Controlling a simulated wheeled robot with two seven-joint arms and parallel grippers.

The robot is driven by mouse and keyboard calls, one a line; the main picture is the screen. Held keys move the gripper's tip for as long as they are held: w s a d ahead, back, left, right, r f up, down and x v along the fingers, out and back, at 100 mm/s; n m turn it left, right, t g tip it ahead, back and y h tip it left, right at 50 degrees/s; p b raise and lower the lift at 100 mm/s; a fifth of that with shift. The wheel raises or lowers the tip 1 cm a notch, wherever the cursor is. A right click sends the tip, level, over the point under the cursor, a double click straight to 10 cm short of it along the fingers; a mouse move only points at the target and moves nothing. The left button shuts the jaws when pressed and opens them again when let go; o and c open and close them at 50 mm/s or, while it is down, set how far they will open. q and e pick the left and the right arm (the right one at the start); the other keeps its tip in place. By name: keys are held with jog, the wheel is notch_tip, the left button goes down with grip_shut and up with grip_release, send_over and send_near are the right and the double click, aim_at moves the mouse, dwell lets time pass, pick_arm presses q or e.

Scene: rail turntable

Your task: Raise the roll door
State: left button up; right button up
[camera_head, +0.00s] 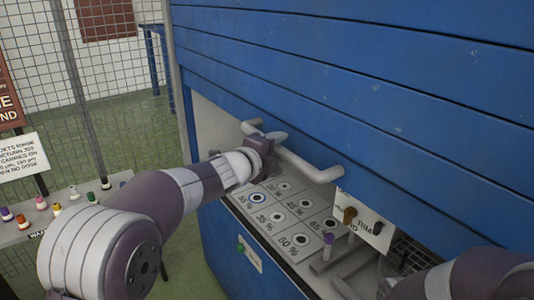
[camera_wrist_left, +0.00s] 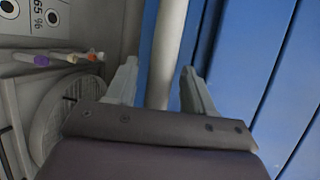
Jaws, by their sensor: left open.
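The blue slatted roll door (camera_head: 350,85) is partly raised, with an opening below its lower edge. A pale grey bar handle (camera_head: 308,166) runs along the door's lower part. My left gripper (camera_head: 267,132) is at the handle's far left end. In the left wrist view the handle (camera_wrist_left: 168,45) passes between the two spread fingers of the left gripper (camera_wrist_left: 160,78), with gaps beside it. The blue door (camera_wrist_left: 245,60) lies to the right there. My right arm shows at the lower right of the head view, but its gripper cannot be made out.
Under the door is a counter panel (camera_head: 261,212) with several marked round spots. A small sign (camera_head: 363,222) with knobs and a purple-topped item (camera_head: 328,238) are to the right. A table with small bottles (camera_head: 60,228) and a mesh fence (camera_head: 100,75) stand left.

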pick_arm(q)
jog(key=b+v, duration=0.1)
jog(key=v, duration=1.1)
jog(key=shift+b, duration=0.3)
jog(key=shift+r, duration=0.1)
